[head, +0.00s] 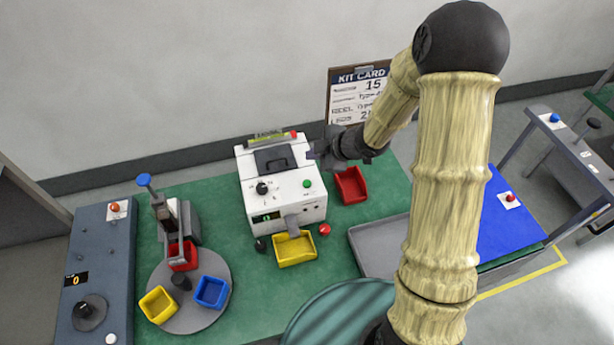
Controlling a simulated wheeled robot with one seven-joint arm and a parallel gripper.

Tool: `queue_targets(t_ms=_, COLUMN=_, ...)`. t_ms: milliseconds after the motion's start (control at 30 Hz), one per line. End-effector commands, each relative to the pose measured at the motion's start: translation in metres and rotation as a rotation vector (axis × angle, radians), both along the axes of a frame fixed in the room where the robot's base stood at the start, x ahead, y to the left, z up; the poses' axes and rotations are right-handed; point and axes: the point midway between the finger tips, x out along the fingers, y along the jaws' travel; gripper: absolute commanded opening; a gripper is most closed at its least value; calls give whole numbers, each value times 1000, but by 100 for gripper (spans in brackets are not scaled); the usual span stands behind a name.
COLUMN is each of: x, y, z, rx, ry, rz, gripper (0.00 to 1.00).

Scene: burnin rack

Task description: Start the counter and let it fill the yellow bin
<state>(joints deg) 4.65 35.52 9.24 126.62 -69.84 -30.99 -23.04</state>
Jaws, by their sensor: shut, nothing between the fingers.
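The counter (258,188) is a white box on the green table, with a dark hopper lid, a black knob (262,188), a green button (307,183), a red button on top and a small display showing a green 0. Its grey chute (292,223) points down at the yellow bin (295,249), which sits in front of it and looks empty. My gripper (314,153) is shut and empty, just right of the counter's upper right edge, above the green button. I cannot tell whether it touches the counter.
A red bin (351,185) stands right of the counter. A grey turntable (207,318) at left holds yellow, blue and red bins beside a press. A grey tray (375,247) lies at right. A kit card (357,98) showing 15 leans behind. A red knob (324,229) is near the yellow bin.

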Motion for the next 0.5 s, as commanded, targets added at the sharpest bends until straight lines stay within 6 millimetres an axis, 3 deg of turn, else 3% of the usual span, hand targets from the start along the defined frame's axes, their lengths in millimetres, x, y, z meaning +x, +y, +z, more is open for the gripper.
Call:
queue_targets(t_ms=100, x=-1, y=8, z=-1, rx=15, ry=-15, rz=60, gripper=0)
queue_targets(t_ms=500, x=-2, y=7, z=-5, rx=15, ry=-14, rz=59, gripper=0)
